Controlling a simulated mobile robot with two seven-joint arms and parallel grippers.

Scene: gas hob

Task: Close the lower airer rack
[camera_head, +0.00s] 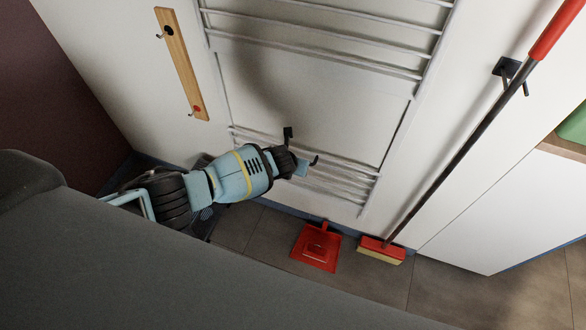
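The white wall airer has an upper rack (330,45) of several bars at the top of the head view. The lower rack (345,182) is a set of closely spaced white bars low on the same wall. From this angle I cannot tell how far it is tilted out from the wall. My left gripper (302,147) is in front of the lower rack's left and middle part, with its two dark fingers spread apart and nothing seen between them. The gripper and forearm hide part of the bars. I cannot tell whether it touches them. My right gripper is not in view.
A wooden hook board (182,65) hangs on the wall at left. A red dustpan (316,248) and a red broom head (381,250) are on the tiled floor below the rack. The broom's handle (465,145) leans up at right past a black wall holder (510,70).

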